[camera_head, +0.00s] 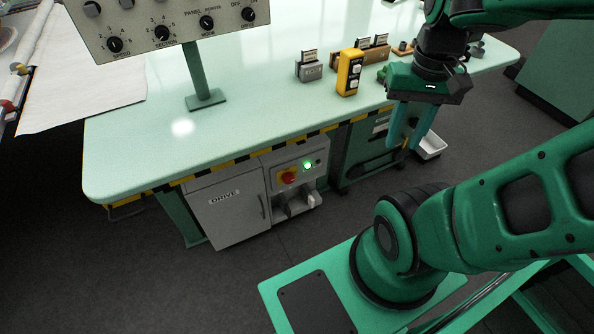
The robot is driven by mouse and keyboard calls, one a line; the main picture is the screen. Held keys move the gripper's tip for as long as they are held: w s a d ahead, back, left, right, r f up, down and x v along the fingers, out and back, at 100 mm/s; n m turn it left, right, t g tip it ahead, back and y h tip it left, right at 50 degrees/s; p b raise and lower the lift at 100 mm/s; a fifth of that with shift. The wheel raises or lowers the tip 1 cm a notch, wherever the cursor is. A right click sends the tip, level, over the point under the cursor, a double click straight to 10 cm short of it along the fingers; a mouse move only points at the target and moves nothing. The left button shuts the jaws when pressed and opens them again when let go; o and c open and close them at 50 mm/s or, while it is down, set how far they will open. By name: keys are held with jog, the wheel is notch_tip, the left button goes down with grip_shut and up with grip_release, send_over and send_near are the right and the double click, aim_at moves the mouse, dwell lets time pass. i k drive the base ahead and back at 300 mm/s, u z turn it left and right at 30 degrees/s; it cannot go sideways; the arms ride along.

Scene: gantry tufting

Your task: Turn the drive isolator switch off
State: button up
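A grey cabinet labelled DRIVE (224,213) stands under the front edge of the pale green table. On its upper right panel is a red rotary switch on a yellow plate (288,176). A green lamp (307,165) is lit just right of the switch. The exact angle of the red handle is too small to tell. My gripper (404,143) points down at the table's front edge, to the right of the switch and well apart from it. Its two teal fingers are apart, with nothing seen between them.
The table (140,150) has a striped front edge overhanging the cabinet. A post-mounted control panel (160,25) with several knobs stands on it. A yellow button box (349,72) and grey block (309,67) stand near my gripper. A white tray (431,147) lies below right. Floor before the cabinet is clear.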

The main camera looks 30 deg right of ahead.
aim_at(288, 177)
jog(key=u, duration=0.5)
jog(key=k, duration=1)
jog(key=u, duration=0.05)
